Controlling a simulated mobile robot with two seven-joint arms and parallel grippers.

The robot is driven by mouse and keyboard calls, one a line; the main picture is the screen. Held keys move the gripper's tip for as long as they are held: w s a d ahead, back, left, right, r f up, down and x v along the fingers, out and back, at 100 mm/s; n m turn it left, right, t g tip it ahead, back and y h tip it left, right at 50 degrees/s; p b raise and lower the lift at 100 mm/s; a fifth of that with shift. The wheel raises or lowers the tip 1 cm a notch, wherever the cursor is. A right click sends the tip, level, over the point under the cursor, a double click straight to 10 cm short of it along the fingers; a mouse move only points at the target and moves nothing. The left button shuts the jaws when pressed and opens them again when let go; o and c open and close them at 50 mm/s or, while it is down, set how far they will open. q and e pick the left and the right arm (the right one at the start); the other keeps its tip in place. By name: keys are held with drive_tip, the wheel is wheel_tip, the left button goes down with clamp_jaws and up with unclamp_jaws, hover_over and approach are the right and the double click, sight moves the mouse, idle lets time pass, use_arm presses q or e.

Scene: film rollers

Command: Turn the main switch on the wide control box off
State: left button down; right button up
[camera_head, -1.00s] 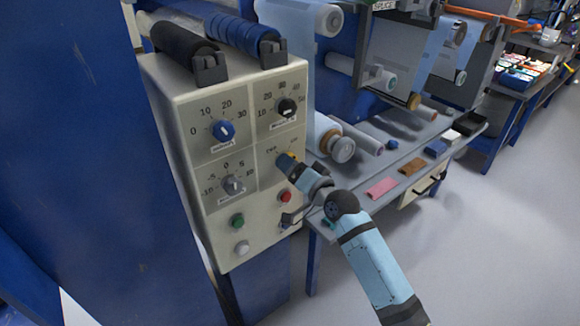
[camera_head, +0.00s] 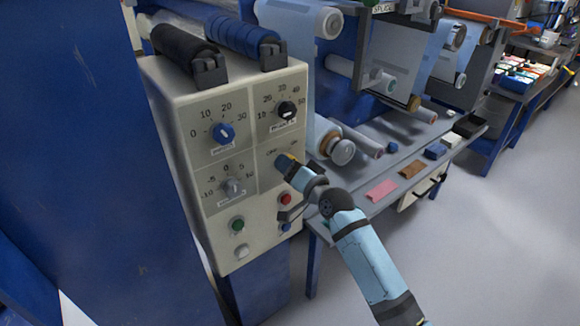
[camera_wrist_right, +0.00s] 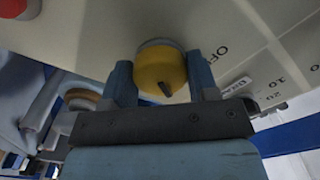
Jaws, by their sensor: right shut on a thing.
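The wide control box (camera_head: 255,205) is a cream panel with dials and buttons on the left in the head view. Its main switch is a yellow round knob (camera_wrist_right: 158,66) with a dark mark near its lower edge in the wrist view. An OFF print (camera_wrist_right: 217,56) lies to the right of it. My right gripper (camera_head: 284,163) is at the panel, mostly covering the switch in the head view. In the wrist view its two blue fingers (camera_wrist_right: 161,82) close on the knob from both sides. My left gripper is not in view.
Near my gripper are a black knob (camera_head: 286,109), a blue knob (camera_head: 223,133), a grey knob (camera_head: 232,188), a red button (camera_head: 286,198) and a green button (camera_head: 237,224). A bench (camera_head: 350,203) with rolls and blocks stands to the right. Open floor lies in front.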

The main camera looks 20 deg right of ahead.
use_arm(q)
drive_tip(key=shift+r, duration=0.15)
use_arm(e)
drive_tip(key=shift+r+n+p, duration=0.15)
drive_tip(key=shift+n+p, duration=0.75)
drive_tip(key=shift+n, duration=0.3)
drive_tip(key=shift+n+p, duration=0.65)
drive_tip(key=shift+n, duration=0.25)
drive_tip(key=n+p, duration=0.3)
drive_tip(key=n, duration=0.1)
drive_tip(key=n+p, duration=0.1)
drive_tip(key=n, duration=0.1)
drive_tip(key=shift+n+p, duration=0.35)
drive_tip(key=shift+n, duration=0.05)
drive_tip(key=shift+n+p, duration=0.3)
drive_tip(key=shift+n, duration=0.4)
drive_tip(key=shift+n+p, duration=0.3)
drive_tip(key=shift+n, duration=0.3)
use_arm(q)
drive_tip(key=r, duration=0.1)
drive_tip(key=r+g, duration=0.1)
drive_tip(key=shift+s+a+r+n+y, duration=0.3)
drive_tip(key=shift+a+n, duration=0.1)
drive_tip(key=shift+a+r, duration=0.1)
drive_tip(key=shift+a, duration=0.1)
use_arm(e)
drive_tip(key=shift+f, duration=0.2)
